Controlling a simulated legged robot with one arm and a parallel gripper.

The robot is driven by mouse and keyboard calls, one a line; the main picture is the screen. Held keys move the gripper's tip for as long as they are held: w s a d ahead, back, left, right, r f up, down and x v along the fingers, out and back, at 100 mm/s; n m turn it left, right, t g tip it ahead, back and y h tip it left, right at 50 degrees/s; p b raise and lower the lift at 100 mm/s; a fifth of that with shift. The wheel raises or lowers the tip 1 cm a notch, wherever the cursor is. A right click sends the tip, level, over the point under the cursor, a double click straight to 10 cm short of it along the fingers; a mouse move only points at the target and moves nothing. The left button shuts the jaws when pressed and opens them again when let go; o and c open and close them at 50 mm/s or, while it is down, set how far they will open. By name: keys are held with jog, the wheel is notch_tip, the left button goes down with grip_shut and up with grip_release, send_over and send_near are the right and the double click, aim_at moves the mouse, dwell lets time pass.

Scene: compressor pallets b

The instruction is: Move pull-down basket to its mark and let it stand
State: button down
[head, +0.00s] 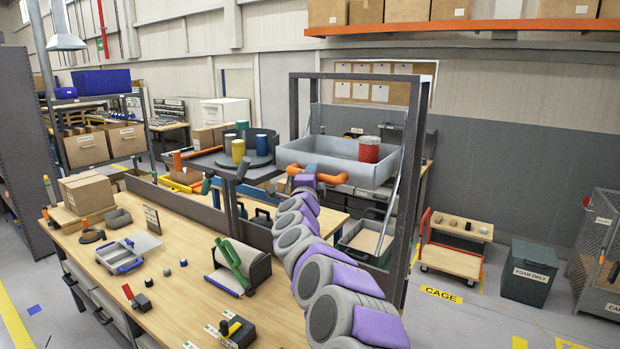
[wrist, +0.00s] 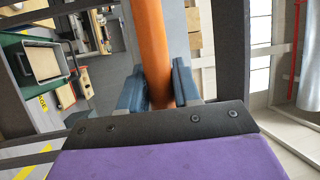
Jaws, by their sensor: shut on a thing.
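The pull-down basket (head: 335,163) is a light grey tray hung between the posts of a dark upright frame (head: 413,190), above the far side of the workbench. A red can (head: 369,150) stands in it. An orange bar handle (head: 333,179) runs along its front. My gripper (head: 304,181) is at the left part of this handle. In the wrist view, the blue jaws of my gripper (wrist: 160,88) are shut on the orange handle (wrist: 150,35), one on each side. I cannot make out the basket's mark in either view.
The wooden workbench (head: 180,265) carries a green-handled device (head: 235,268), a blue-handled tray (head: 128,252) and small parts. A round grey stand (head: 205,163) with yellow and blue cans is just left of the basket. A flat cart (head: 450,258) and a bin (head: 530,272) stand right.

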jog(key=shift+d+r, duration=0.1)
jog(key=shift+r, duration=0.2)
jog(key=c, duration=0.9)
grip_release()
jog(key=shift+w+d+f, duration=0.1)
jog(key=shift+w+f, duration=0.05)
jog(key=shift+f, duration=0.1)
jog(key=shift+s+a+f, duration=0.15)
jog(key=shift+s+a, duration=0.15)
jog(key=shift+s, duration=0.2)
jog(key=b+v, duration=0.1)
jog(key=v, duration=1.5)
jog(key=shift+s+b, duration=0.2)
jog(key=shift+b, duration=0.2)
